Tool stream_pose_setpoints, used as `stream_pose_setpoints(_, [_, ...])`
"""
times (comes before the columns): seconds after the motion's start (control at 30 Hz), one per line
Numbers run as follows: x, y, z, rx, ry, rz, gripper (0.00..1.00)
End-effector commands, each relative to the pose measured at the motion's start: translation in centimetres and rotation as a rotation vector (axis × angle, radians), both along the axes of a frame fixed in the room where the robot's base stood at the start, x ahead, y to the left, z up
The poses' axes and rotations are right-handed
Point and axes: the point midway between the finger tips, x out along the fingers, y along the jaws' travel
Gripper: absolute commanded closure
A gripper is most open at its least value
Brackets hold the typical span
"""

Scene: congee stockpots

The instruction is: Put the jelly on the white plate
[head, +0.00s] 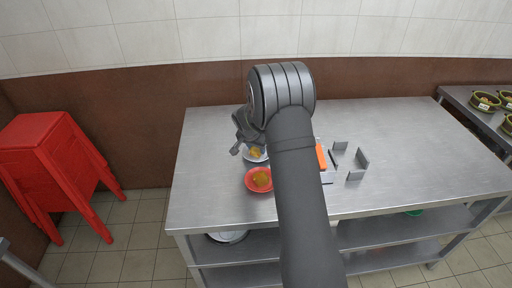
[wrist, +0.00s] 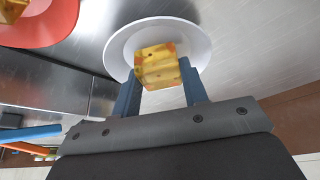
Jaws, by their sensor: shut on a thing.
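The jelly (wrist: 157,66) is a yellow block with reddish and dark bits. In the wrist view my gripper (wrist: 157,78) is shut on it, with a blue finger on each side. The white plate (wrist: 199,45) lies behind the jelly in that view, and the jelly overlaps its middle. In the head view the white plate (head: 263,158) is just below my gripper (head: 243,146), with the yellow jelly (head: 256,152) over it. I cannot tell whether the jelly touches the plate.
A red plate (head: 250,187) with a yellow-orange item (head: 261,178) stands in front of the white plate. Grey brackets (head: 357,165) and an orange object (head: 321,157) are to the right. The steel table (head: 420,150) is clear further right. Red stools (head: 45,165) stand left.

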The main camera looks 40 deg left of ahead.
Motion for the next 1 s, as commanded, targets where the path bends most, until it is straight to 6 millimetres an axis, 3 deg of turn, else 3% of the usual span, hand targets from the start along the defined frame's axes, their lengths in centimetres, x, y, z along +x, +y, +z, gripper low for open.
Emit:
stream_pose_setpoints(0.27, [-0.01, -0.01, -0.45, -0.001, 0.0, 0.0, 0.83])
stream_pose_setpoints(0.3, [-0.01, -0.01, -0.45, 0.0, 0.0, 0.0, 0.56])
stream_pose_setpoints(0.4, [0.0, -0.01, -0.43, 0.0, 0.0, 0.0, 0.36])
stream_pose_setpoints(0.43, [0.0, -0.01, -0.43, 0.0, 0.0, 0.0, 0.35])
stream_pose_setpoints(0.57, [-0.01, -0.01, -0.44, 0.0, 0.0, 0.0, 0.35])
stream_pose_setpoints(0.67, [-0.01, -0.01, -0.46, 0.0, 0.001, 0.0, 0.47])
stream_pose_setpoints(1.0, [-0.04, -0.01, -0.35, 0.0, 0.0, 0.0, 0.47])
